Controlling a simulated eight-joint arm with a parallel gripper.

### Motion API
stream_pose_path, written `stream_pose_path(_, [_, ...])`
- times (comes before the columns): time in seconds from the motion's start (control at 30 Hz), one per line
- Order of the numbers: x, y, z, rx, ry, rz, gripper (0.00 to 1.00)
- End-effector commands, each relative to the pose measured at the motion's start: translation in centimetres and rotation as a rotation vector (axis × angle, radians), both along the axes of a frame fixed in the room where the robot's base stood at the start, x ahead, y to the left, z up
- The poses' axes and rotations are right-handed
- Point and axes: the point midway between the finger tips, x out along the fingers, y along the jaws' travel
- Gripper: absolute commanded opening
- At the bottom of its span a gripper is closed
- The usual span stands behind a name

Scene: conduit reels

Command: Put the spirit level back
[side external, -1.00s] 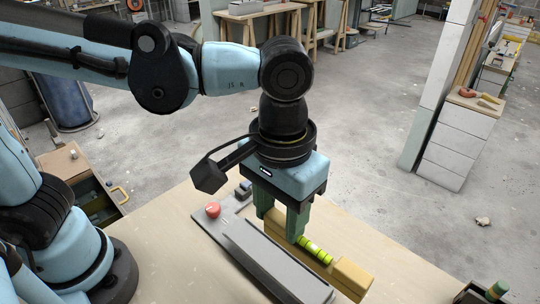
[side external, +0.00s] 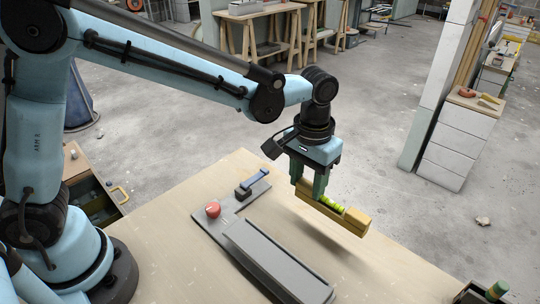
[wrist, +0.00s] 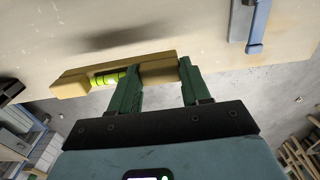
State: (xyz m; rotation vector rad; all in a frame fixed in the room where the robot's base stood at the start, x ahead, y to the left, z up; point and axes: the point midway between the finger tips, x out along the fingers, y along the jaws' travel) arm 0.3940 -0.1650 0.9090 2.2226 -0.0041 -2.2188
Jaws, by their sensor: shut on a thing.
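The spirit level (side external: 355,222) is a yellow bar with a bright green vial. My gripper (side external: 308,190) has its green fingers closed on it and holds it up over the far right edge of the wooden table (side external: 170,215). The level hangs clear of the tabletop and casts a shadow on it. In the wrist view the level (wrist: 72,88) lies across the fingers (wrist: 160,75), with the vial just left of the left finger. The fingers partly cover the bar.
A grey plate carries a red knob (side external: 213,209), a blue-handled part (side external: 254,179) and a long grey rail (side external: 275,258), left of the level. A dark box (side external: 480,293) with a green-topped item stands at the lower right corner. The table's left part is clear.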

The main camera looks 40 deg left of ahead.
Motion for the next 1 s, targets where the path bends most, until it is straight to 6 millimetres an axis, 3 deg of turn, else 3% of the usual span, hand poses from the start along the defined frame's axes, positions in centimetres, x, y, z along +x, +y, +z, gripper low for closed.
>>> stream_pose_path(0.2, [1.6, 1.2, -1.2, 0.000, 0.000, 0.001, 0.10])
stream_pose_path(0.53, [1.6, 1.3, -4.9, 0.000, 0.000, 0.000, 0.10])
stream_pose_path(0.97, [1.6, 1.3, -5.5, 0.000, 0.000, 0.000, 0.10])
stream_pose_path(1.0, [1.6, 1.3, -5.6, 0.000, 0.000, 0.000, 0.48])
